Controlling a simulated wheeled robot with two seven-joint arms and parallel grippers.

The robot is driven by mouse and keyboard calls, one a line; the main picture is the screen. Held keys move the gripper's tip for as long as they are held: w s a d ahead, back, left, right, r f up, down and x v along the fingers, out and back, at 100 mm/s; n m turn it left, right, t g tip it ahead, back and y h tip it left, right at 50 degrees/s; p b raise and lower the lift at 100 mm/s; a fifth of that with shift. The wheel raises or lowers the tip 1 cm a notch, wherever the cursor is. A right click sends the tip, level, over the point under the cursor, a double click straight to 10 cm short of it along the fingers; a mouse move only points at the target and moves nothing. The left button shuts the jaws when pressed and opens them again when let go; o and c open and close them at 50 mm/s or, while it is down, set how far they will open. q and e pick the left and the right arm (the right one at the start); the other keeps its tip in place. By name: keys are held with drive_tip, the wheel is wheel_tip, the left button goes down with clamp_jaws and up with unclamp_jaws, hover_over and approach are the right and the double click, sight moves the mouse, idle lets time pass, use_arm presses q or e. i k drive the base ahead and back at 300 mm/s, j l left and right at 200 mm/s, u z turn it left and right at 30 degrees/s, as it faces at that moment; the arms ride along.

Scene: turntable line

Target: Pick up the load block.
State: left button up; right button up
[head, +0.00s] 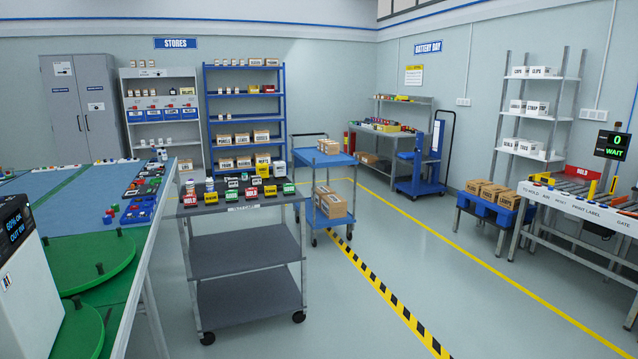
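I cannot pick out the load block for certain in the head view. Several small labelled blocks and bins in red, green, yellow, black and white (251,194) stand on top of a grey cart (246,262) in the middle. More small coloured pieces (138,209) lie along the right side of the blue-topped table (80,195) at the left; their labels are too small to read. Neither of my grippers shows in this view.
Green round plates (95,258) with dark pegs and a white display unit (28,295) fill the near left. A blue cart (324,158) carries cartons behind the grey cart. A conveyor bench (585,208) stands right. Floor between the striped line and the bench is clear.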

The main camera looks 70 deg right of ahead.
sight(233, 181)
drive_tip(key=z, duration=1.85)
